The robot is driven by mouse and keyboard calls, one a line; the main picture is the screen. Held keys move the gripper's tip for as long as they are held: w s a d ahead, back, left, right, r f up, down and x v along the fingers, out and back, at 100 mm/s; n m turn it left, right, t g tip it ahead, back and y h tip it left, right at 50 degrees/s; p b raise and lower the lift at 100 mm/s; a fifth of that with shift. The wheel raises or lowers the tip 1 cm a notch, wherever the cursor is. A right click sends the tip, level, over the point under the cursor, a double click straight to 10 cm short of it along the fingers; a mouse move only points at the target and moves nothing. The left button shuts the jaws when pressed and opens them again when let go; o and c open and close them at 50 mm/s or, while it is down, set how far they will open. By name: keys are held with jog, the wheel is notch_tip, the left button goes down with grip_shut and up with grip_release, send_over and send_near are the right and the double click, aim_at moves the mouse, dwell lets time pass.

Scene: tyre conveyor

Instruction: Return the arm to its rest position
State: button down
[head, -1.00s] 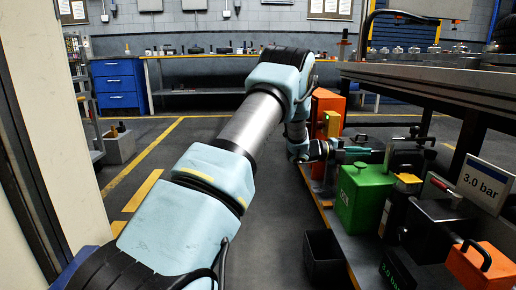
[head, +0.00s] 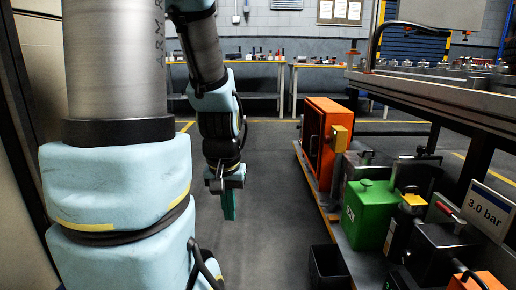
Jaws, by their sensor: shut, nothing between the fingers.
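My arm stands folded on the left side of the head view, with a large upper link rising near the camera and the forearm hanging down beyond it. My gripper (head: 229,205) points down over the open floor, in the middle-left of the view. Its green fingers look closed together, with nothing between them. It is apart from the equipment on the right and touches nothing.
On the right, a low shelf carries an orange cabinet (head: 320,140), a green box (head: 368,213) and black units near a "3.0 bar" sign (head: 487,209). A black bin (head: 327,266) stands on the floor. A conveyor frame (head: 440,98) runs above. Grey floor (head: 270,190) is clear between.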

notch_tip(320, 180, up, 38)
jog(key=p, duration=3.8)
jog(key=shift+s, duration=0.4)
